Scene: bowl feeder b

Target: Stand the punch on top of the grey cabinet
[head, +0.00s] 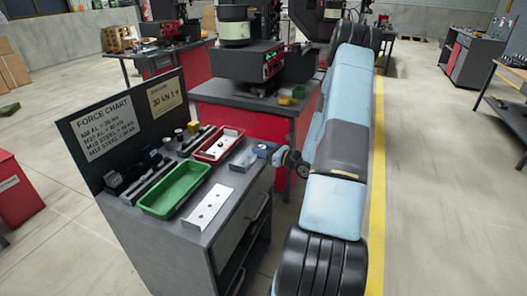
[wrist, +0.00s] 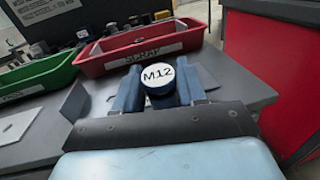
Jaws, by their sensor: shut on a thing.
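The punch (wrist: 157,79) is a dark blue round piece with a white cap marked M12. In the wrist view it sits between the two blue fingers of my gripper (wrist: 158,90), which is shut on it, cap facing the camera. In the head view my gripper (head: 264,151) is small at the right edge of the grey cabinet (head: 236,232), and I cannot make out the punch there. The cabinet's grey top (wrist: 222,94) shows around the fingers. The punch's lower end is hidden, so I cannot tell whether it touches the top.
A red tray labelled SCRAP (head: 231,135) and a green tray (head: 175,188) stand on the cabinet. Metal plates (head: 210,207) lie beside them, and a force chart board (head: 105,128) stands behind. A red-fronted machine bench (head: 229,112) is close by.

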